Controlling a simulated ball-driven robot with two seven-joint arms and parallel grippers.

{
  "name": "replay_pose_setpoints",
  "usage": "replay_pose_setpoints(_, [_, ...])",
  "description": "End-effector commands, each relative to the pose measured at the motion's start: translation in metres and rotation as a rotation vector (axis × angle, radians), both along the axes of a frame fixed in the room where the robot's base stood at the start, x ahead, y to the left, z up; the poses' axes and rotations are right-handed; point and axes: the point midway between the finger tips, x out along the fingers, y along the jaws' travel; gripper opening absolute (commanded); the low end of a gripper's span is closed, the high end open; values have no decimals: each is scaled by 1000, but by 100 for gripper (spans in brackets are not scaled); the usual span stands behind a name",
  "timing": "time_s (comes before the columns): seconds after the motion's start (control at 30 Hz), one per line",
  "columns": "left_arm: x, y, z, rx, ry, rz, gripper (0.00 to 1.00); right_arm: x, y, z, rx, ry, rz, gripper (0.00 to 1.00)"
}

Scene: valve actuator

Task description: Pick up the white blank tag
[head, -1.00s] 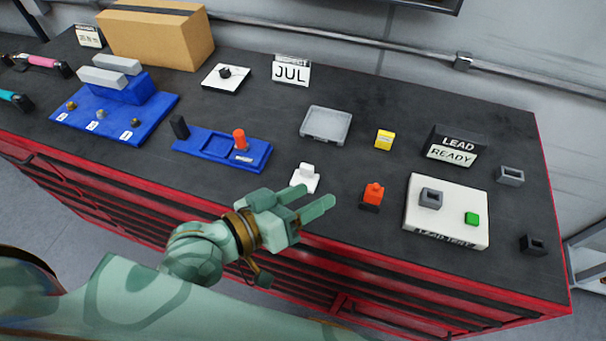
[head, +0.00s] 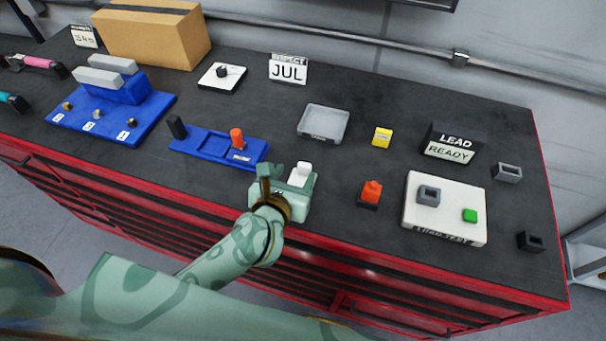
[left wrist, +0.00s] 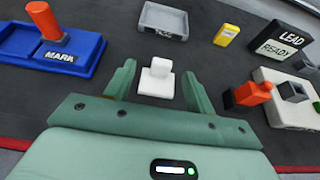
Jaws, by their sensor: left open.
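The white blank tag (head: 300,174) is a small white piece with an upright knob on a flat base, on the dark bench top near its front edge. It also shows in the left wrist view (left wrist: 156,82). My left gripper (head: 286,172) is open. In the left wrist view its two fingers (left wrist: 157,80) stand on either side of the tag, with a gap on each side. In the head view the gripper covers the tag's lower part. My right gripper is in neither view.
A blue tray with an orange-red peg (head: 237,138) lies left of the tag. An orange-red block (head: 371,192) and a white lead test board (head: 450,229) stand to the right. A grey tray (head: 323,122) and a yellow tag (head: 382,137) lie behind. The bench's red front edge is close.

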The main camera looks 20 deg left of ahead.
Motion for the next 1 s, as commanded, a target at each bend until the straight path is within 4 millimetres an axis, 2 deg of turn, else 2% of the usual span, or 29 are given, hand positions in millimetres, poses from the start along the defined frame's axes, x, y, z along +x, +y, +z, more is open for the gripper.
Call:
replay_pose_setpoints(0.1, [22,-1,-9,0,-2,1,55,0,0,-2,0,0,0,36])
replay_pose_setpoints(0.37, [44,-3,-20,2,-2,0,55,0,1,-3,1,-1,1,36])
replay_pose_setpoints(0.6, [76,-9,-38,2,-3,-1,55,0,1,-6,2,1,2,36])
replay_pose_setpoints(0.87, [81,-9,-40,2,-3,-1,55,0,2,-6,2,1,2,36])
replay_pose_setpoints(0.9, [81,-9,-40,2,-3,-1,52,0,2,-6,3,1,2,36])
replay_pose_setpoints(1.0, [81,-9,-40,2,-3,-1,24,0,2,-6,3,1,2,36])
